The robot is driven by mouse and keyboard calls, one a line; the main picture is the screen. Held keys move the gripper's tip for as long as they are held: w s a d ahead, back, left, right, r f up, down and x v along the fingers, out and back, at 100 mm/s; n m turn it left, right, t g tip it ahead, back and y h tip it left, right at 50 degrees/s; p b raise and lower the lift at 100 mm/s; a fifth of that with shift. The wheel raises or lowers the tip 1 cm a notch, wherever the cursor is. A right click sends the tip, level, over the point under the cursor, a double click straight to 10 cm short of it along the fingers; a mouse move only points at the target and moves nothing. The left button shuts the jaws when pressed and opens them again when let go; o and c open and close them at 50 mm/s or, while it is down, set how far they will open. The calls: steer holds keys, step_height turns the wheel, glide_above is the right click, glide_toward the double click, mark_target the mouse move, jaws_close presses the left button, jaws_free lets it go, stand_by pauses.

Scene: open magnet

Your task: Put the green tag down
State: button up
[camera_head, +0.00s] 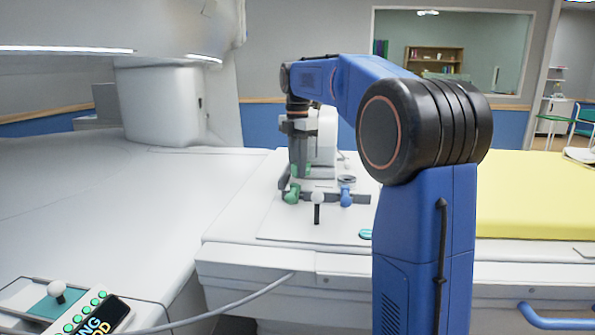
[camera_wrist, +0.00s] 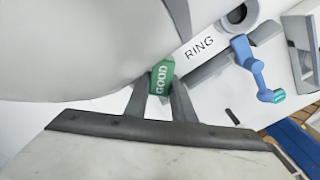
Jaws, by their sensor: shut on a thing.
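The green tag (camera_wrist: 161,77), marked GOOD, is between the tips of my gripper (camera_wrist: 159,92) in the wrist view. My gripper is shut on it. In the head view my gripper (camera_head: 291,183) points down over the white board by the bore, next to a green piece (camera_head: 292,196); I cannot tell whether that piece is the tag. Whether the tag touches the surface below is hidden.
A dark bar carries a blue lever (camera_head: 346,197), also in the wrist view (camera_wrist: 250,66). A teal piece (camera_head: 365,234) lies near the board's edge. A yellow pad (camera_head: 540,196) is at right, a control box (camera_head: 95,315) at front left.

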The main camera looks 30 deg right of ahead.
steer(key=shift+f, duration=0.7)
steer(key=shift+s+f, duration=0.1)
steer(key=shift+f, duration=0.6)
jaws_close()
steer(key=o, duration=1)
jaws_free()
steer(key=shift+f, duration=0.1)
step_height(320, 180, up, 14)
steer(key=shift+f, duration=0.2)
